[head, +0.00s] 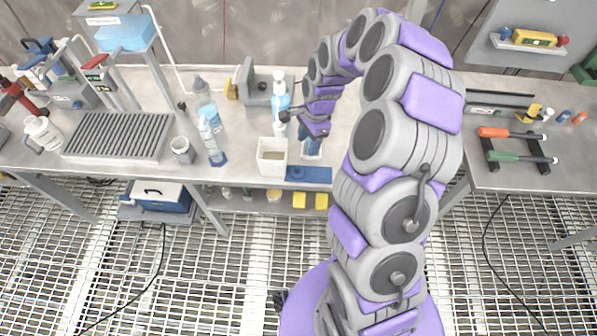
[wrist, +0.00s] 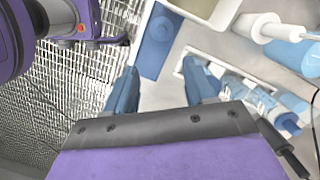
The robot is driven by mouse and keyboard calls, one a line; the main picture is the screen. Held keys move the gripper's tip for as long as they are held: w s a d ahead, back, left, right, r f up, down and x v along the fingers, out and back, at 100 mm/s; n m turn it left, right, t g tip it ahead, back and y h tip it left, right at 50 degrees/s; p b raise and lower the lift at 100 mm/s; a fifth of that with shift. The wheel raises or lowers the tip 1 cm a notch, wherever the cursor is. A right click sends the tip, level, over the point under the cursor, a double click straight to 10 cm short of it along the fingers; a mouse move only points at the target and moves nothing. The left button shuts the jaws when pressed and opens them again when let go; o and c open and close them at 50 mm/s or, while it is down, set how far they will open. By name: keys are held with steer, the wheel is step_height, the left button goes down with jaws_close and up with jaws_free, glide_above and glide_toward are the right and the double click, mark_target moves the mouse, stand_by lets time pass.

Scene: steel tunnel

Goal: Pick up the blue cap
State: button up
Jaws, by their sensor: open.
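A small round blue cap (wrist: 159,28) appears to lie on a flat blue mat (wrist: 151,62) in the wrist view. The mat also shows in the head view (head: 318,174), at the front edge of the bench. The cap lies beyond the fingertips, towards the top of the wrist view. In the head view my gripper (head: 311,148) hangs over the bench, just behind the mat.
A white open container (head: 272,158) stands left of the mat. In the wrist view a white tray (wrist: 184,65) holds blue items close to the right finger. The bench edge drops to grating.

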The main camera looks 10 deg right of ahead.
mark_target(298, 167)
steer(key=a+f, duration=0.1)
steer(key=f, duration=0.1)
steer(key=a+f+b, duration=0.1)
steer(key=f, duration=0.2)
steer(key=a+f, duration=0.2)
steer(key=shift+s+f, duration=0.15)
steer(key=shift+f, duration=0.05)
steer(key=shift+s+d+f, duration=0.2)
steer(key=shift+f, duration=0.15)
steer(key=f, duration=0.1)
steer(key=f+b, duration=0.1)
steer(key=d+f, duration=0.1)
steer(key=shift+w+f+b, duration=0.25)
steer(key=shift+f+b, duration=0.1)
steer(key=shift+f, duration=0.4)
steer(key=shift+s+a+f, duration=0.1)
steer(key=shift+a+f, duration=0.1)
steer(key=shift+a, duration=0.4)
steer(key=shift+d, duration=0.2)
steer(key=c, duration=0.7)
steer(key=shift+o, duration=0.2)
